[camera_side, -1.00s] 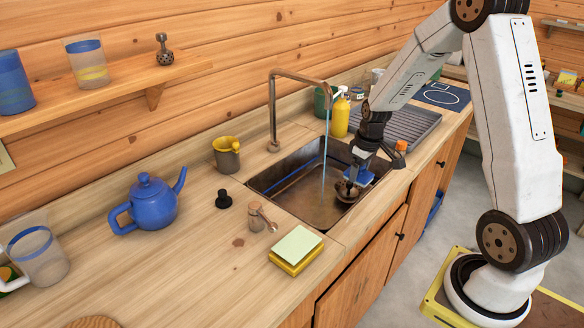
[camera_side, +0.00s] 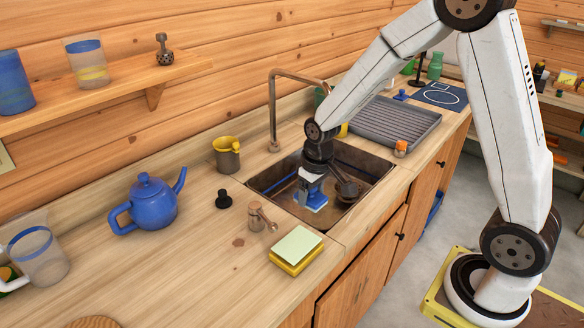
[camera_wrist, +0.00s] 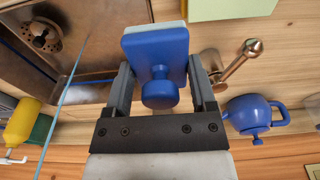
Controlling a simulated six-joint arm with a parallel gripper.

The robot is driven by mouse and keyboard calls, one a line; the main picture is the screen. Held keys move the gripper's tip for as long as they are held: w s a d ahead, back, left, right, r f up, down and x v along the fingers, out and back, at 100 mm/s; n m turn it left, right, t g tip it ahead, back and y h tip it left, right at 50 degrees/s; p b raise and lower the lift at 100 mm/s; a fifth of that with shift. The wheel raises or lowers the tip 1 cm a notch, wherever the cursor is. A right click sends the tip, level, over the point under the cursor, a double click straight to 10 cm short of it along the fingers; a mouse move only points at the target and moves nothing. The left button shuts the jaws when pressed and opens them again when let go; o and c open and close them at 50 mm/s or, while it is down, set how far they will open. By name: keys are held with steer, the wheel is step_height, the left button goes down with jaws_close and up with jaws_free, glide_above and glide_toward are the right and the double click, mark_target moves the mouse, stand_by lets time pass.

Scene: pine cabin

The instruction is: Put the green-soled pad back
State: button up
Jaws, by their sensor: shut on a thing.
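My gripper (camera_side: 312,180) is over the sink's front part, pointing down. It is shut on a blue pad (camera_side: 312,201), which has a round blue knob on its back. In the wrist view the blue pad (camera_wrist: 155,42) sits between the fingers (camera_wrist: 160,75), with a thin pale strip of its sole at the far edge. The rest of the sole faces away, so its colour is hard to judge. A yellow block with a pale green top (camera_side: 296,249) rests on the counter by the sink's front left corner.
The sink (camera_side: 268,186) has a tall faucet (camera_side: 272,110); a thin water stream (camera_wrist: 66,92) shows in the wrist view. A ribbed drainer (camera_side: 395,124) lies right.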

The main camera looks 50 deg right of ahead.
steer(key=shift+s+a+r, duration=0.15)
steer(key=shift+a, duration=1.6)
